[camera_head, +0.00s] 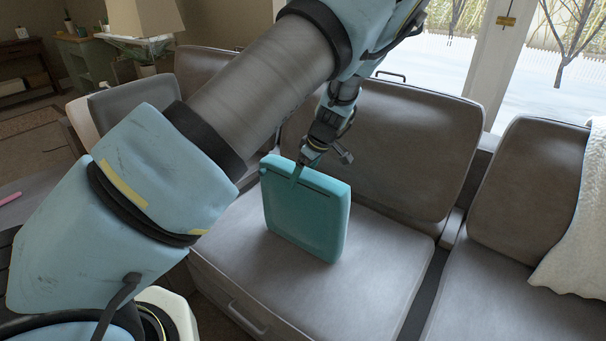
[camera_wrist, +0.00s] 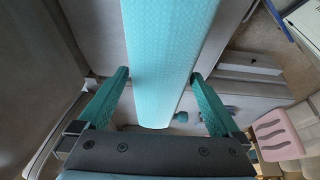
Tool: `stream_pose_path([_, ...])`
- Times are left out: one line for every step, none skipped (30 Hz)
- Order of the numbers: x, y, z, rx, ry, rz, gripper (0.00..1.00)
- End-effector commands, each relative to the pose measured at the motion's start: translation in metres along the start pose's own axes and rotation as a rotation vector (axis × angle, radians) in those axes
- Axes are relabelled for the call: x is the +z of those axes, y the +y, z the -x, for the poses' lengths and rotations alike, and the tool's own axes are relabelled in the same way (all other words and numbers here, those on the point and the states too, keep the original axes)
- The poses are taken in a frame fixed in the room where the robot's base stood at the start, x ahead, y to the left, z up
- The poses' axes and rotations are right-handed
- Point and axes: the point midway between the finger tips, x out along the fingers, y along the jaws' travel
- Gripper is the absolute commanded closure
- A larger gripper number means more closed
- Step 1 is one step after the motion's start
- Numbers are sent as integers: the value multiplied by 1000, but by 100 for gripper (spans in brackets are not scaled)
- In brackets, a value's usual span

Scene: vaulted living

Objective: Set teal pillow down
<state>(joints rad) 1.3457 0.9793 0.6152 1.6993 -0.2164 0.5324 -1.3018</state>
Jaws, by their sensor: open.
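The teal pillow (camera_head: 308,212) stands upright on edge on the grey sofa seat (camera_head: 375,270), apart from the backrest. Its lower edge appears to touch the seat. My gripper (camera_head: 298,178) is at the pillow's top edge in the head view. In the wrist view my gripper (camera_wrist: 160,78) is open, with one teal finger on each side of the pillow (camera_wrist: 165,60). Gaps show between the fingers and the pillow. The pillow's far face is hidden in the head view.
The sofa backrest (camera_head: 405,140) rises behind the pillow. A second seat section with a white throw (camera_head: 580,240) is at the right. The seat to the right of the pillow is bare. A lamp (camera_head: 145,18) stands at the back left. A pink object (camera_wrist: 277,135) shows in the wrist view.

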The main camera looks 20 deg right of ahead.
Motion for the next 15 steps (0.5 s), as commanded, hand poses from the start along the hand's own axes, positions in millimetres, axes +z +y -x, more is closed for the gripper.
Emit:
stream_pose_path([0,0,0,0,0,0,0])
stream_pose_path([0,0,0,0,0,0,0])
stream_pose_path([0,0,1,0,0,0,0])
stream_pose_path([-1,0,2,0,0,0,0])
stream_pose_path([0,0,3,1,0,0,0])
stream_pose_path([0,0,6,1,0,-1,0])
stream_pose_path([0,1,9,2,0,-1,0])
stream_pose_path([0,1,12,3,0,-1,0])
stream_pose_path([0,1,18,4,0,-1,0])
stream_pose_path([0,1,23,4,0,-1,0])
stream_pose_path([1,1,29,4,-1,-2,0])
stream_pose_path([1,1,38,5,0,-2,0])
stream_pose_path([0,1,44,4,0,-1,0])
stream_pose_path([1,1,51,5,-1,-1,0])
stream_pose_path([1,1,60,5,-1,-2,0])
